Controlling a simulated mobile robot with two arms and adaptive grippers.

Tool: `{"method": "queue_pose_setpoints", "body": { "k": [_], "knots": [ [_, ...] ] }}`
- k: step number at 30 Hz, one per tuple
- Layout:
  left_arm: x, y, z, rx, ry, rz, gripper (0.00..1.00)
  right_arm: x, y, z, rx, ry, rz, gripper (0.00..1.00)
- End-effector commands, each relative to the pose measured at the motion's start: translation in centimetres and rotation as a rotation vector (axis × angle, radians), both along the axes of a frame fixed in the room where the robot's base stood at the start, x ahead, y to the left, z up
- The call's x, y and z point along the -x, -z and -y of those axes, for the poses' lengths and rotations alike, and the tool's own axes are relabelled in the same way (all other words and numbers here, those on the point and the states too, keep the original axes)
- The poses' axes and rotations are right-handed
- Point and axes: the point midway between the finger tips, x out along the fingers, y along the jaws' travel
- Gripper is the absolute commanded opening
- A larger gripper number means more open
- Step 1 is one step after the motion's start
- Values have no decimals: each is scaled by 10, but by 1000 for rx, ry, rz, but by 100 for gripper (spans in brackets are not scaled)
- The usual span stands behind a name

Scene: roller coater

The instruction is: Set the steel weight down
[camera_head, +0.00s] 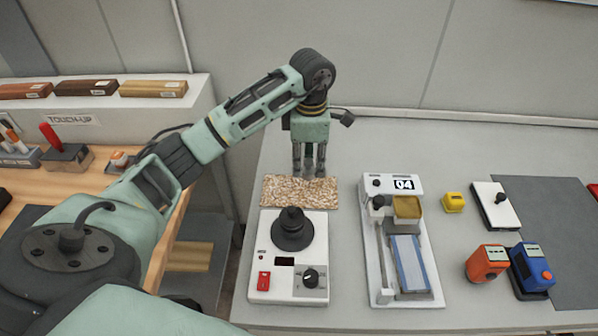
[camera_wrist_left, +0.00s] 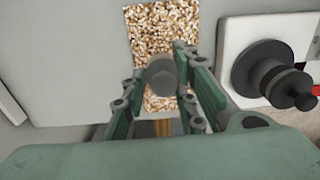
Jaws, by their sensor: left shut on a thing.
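My left gripper (camera_head: 309,172) is shut on a small grey cylinder, the steel weight (camera_wrist_left: 162,73), which shows between the fingers in the wrist view. In the head view the fingers point down at the far edge of a speckled tan-and-white mat (camera_head: 275,193), and I cannot make out the weight between them. In the wrist view the weight overlaps the mat (camera_wrist_left: 165,22). I cannot tell whether it touches the mat or hangs above it. My right gripper is not in view.
A white device (camera_head: 262,262) with a dark round stepped piece (camera_head: 292,232) stands just in front of the mat. A white unit marked 04 (camera_head: 381,284) is to its right. Further right are a yellow block (camera_head: 453,202), an orange device (camera_head: 486,264) and a blue device (camera_head: 530,270).

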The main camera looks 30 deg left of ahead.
Motion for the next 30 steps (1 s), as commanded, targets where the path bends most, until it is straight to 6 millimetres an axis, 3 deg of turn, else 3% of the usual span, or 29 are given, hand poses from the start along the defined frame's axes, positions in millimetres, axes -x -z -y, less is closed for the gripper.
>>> {"method": "queue_pose_setpoints", "body": {
  "k": [3, 10, 17, 23, 28, 29, 30],
  "knots": [
    [12, 8, -12, 1, 0, 1, 0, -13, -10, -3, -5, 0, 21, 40],
    [19, 23, -17, 3, 2, -1, 0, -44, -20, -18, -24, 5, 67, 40],
    [18, 52, -17, 2, 1, 2, 0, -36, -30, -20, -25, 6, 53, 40],
    [17, 55, -17, 1, 1, 4, 0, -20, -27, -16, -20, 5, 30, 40],
    [17, 59, -17, 0, 1, 4, 0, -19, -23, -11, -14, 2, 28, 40],
    [18, 58, -17, 1, 1, 3, 29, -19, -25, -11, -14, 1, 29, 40],
    [18, 57, -17, 1, 1, 3, 33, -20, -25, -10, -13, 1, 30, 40]
  ]
}}
